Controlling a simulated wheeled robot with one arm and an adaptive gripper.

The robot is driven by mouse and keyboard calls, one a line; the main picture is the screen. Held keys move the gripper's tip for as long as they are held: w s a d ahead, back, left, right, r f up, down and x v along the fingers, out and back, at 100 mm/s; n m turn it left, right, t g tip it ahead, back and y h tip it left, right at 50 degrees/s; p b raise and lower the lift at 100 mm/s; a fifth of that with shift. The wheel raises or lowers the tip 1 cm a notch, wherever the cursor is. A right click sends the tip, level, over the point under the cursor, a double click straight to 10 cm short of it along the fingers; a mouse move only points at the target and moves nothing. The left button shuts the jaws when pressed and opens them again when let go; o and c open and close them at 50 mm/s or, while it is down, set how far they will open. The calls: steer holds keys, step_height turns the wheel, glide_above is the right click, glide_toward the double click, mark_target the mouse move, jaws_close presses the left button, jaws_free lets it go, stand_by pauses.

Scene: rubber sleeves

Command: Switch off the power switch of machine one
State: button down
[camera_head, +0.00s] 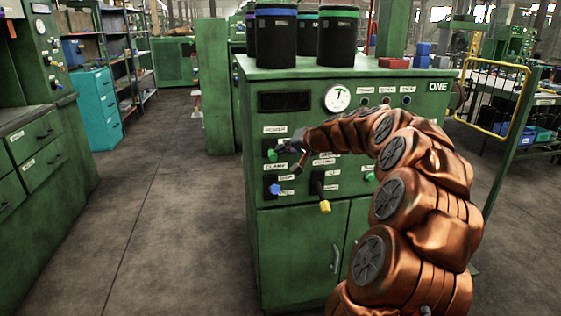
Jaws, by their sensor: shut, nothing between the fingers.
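Machine one (300,231) is a green cabinet marked "ONE" in the middle of the view. Its power switch (271,155) has a green knob, under a small white label at the left of the front panel. My gripper (286,149) is small and dark at the end of my copper-coloured arm. It is shut and empty, just right of the power switch. I cannot tell whether it touches the knob. My arm comes in from the lower right and hides part of the panel. The exact position of the switch lever is too small to read.
Below the power switch are a blue-knobbed switch (275,189) and a yellow-knobbed lever (324,205). Another green knob (369,177) shows beside my arm. A gauge (337,98) sits above. Dark canisters (276,42) stand on top. The floor (165,210) to the left is clear.

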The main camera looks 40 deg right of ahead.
steer(key=shift+s+a+f+n+t+b, duration=0.15)
steer(key=shift+f+n+t+b, duration=0.4)
steer(key=shift+b, duration=2)
steer(key=shift+r+m, duration=0.2)
steer(key=shift+m, duration=0.05)
steer(key=shift+r+p, duration=0.4)
steer(key=shift+r, duration=0.3)
steer(key=d+p+v, duration=0.1)
steer(key=v, duration=1.2)
steer(key=shift+d+p, duration=0.3)
steer(key=shift+p, duration=0.1)
